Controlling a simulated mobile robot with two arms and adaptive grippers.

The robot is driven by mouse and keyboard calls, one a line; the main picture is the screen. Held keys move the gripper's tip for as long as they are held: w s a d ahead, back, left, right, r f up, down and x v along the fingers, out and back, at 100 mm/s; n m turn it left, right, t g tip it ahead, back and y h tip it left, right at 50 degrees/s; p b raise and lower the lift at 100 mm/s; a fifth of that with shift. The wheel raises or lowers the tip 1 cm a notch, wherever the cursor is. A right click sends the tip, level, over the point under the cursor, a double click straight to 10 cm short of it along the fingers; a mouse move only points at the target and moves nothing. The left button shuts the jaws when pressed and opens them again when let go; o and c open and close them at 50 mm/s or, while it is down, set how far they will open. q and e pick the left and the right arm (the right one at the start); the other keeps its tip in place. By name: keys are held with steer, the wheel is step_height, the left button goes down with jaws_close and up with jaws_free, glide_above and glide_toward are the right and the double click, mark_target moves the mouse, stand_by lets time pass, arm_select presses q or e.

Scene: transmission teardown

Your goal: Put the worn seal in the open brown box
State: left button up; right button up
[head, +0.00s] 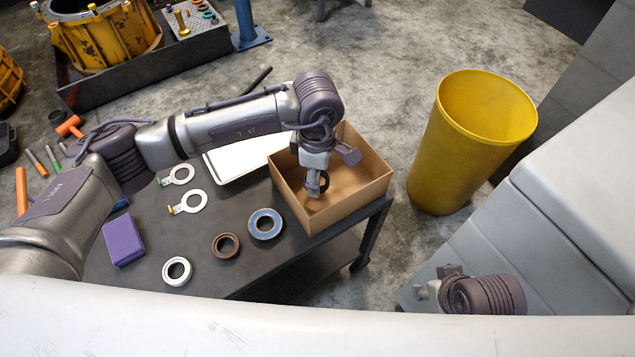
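The open brown box (362,195) stands at the right end of the dark work table. My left gripper (316,188) reaches down into its mouth, with the fingertips near the box's left part. A dark ring (323,181), which looks like the worn seal, is between its fingers. The fingers look closed on it. Whether the ring touches the box floor I cannot tell. My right gripper (430,287) is at the lower right, away from the table, small and partly hidden; its fingers cannot be made out clearly.
On the table lie a brown ring (226,245), a blue-rimmed bearing (265,224), a white ring (177,271), two tagged white rings, a purple block (123,240) and a white tray (235,161). A yellow bin (440,160) stands right of the box.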

arm_select(q)
steer(key=shift+f, duration=1.55)
steer(key=shift+f+b, duration=0.1)
steer(key=shift+b, duration=0.2)
arm_select(e)
steer(key=shift+f, duration=0.15)
arm_select(q)
steer(key=o, duration=1)
steer(key=shift+r, duration=0.5)
step_height(320, 180, up, 3)
steer(key=shift+r+p, duration=0.15)
steer(key=shift+p, duration=0.35)
step_height(320, 180, up, 8)
steer(key=shift+p, duration=0.45)
arm_select(e)
steer(key=x, duration=0.4)
steer(key=shift+a+f, duration=0.1)
steer(key=shift+f, duration=0.1)
